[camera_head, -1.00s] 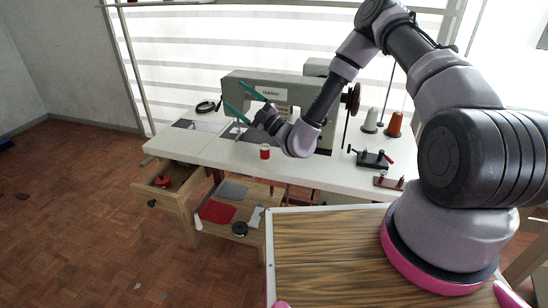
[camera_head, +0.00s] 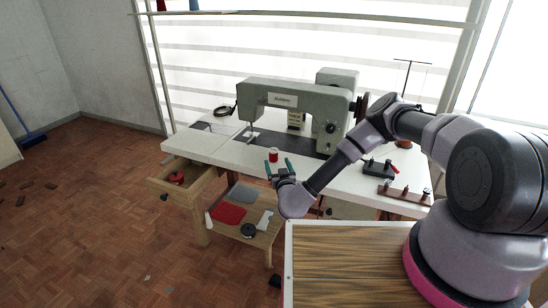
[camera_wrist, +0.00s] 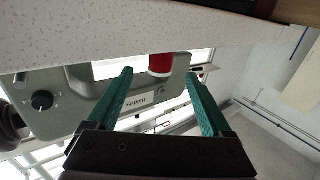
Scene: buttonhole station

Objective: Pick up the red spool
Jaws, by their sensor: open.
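The red spool (camera_head: 273,155), with pale ends, stands upright near the front edge of the white table. My gripper (camera_head: 278,166), with green fingers, is open and empty. It is at the table's front edge, on the near side of the spool, with its fingers pointing towards it. In the wrist view, which is upside down, the red spool (camera_wrist: 160,65) shows in the gap between the fingertips of my gripper (camera_wrist: 159,76), nearer the right finger. I cannot tell whether the fingertips reach past its sides.
A green-grey sewing machine (camera_head: 293,108) stands behind the spool on the table (camera_head: 340,178). A black clamp-like tool (camera_head: 378,167) and a brown rack with pegs (camera_head: 404,197) lie to the right. An open wooden drawer (camera_head: 184,188) sticks out at left, above a low shelf with a red cloth (camera_head: 229,213).

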